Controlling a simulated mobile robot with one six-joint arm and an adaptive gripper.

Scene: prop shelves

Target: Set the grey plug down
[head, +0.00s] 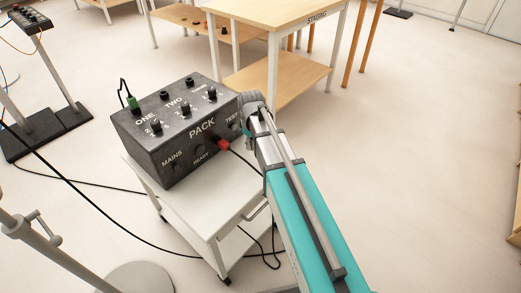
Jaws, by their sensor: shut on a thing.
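The dark grey box marked PACK (185,150) stands on a small white trolley (185,210). My gripper (250,103) is at the box's right end, close to the TEST label; I cannot tell if it touches the box. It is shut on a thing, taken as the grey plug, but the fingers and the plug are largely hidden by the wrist. A green plug (133,103) stands in the top at the left, by ONE. A red plug (222,142) with a black cable sits in the front face, below PACK.
A wooden table marked STAGING (282,12) stands behind the box, with a lower shelf (285,80). Black cables lie on the floor around the trolley. A dark stand (45,125) is at left.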

